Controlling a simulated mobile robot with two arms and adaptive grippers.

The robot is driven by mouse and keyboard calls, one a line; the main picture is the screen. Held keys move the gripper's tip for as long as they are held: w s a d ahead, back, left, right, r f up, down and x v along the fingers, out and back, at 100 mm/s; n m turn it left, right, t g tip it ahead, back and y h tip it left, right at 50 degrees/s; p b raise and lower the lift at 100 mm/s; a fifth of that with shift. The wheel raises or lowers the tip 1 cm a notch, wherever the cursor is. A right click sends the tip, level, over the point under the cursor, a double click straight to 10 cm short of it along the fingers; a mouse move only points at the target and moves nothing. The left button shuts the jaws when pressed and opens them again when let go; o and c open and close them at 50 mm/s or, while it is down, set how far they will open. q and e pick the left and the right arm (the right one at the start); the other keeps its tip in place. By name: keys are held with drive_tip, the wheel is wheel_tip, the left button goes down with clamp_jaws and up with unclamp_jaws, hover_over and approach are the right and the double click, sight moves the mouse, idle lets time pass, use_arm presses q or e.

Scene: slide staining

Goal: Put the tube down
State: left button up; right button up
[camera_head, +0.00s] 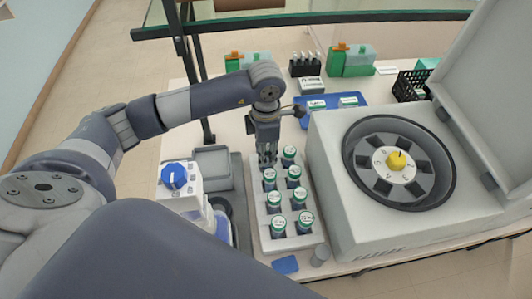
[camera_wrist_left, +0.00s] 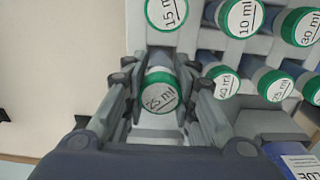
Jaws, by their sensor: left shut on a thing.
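My left gripper (camera_head: 267,155) points down at the far left corner of the pale tube rack (camera_head: 262,240). It is shut on a tube with a green-rimmed white cap (camera_wrist_left: 158,92). The cap's label reads 25 ml or 35 ml; I cannot tell which. In the left wrist view the gripper's fingers (camera_wrist_left: 160,105) sit on either side of this tube. In the head view the gripper hides it, and I cannot tell how deep it sits in the rack. Several similar capped tubes (camera_head: 278,223) stand upright in two columns. My right gripper is not in view.
A large centrifuge (camera_head: 345,225) with its lid open stands close on the rack's right. A blue-capped bottle (camera_head: 174,176) and grey tray (camera_head: 212,165) are on its left. A blue tray (camera_head: 330,103), black rack (camera_head: 305,65) and green boxes (camera_head: 351,62) lie behind.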

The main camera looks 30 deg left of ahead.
use_arm(q)
drive_tip(key=shift+f, duration=0.95)
drive_tip(key=shift+f, duration=0.1)
drive_tip(key=shift+f+b, duration=0.35)
drive_tip(key=shift+f, duration=0.05)
drive_tip(key=o, duration=1)
drive_tip(key=shift+c, duration=0.2)
drive_tip(key=shift+r, duration=0.1)
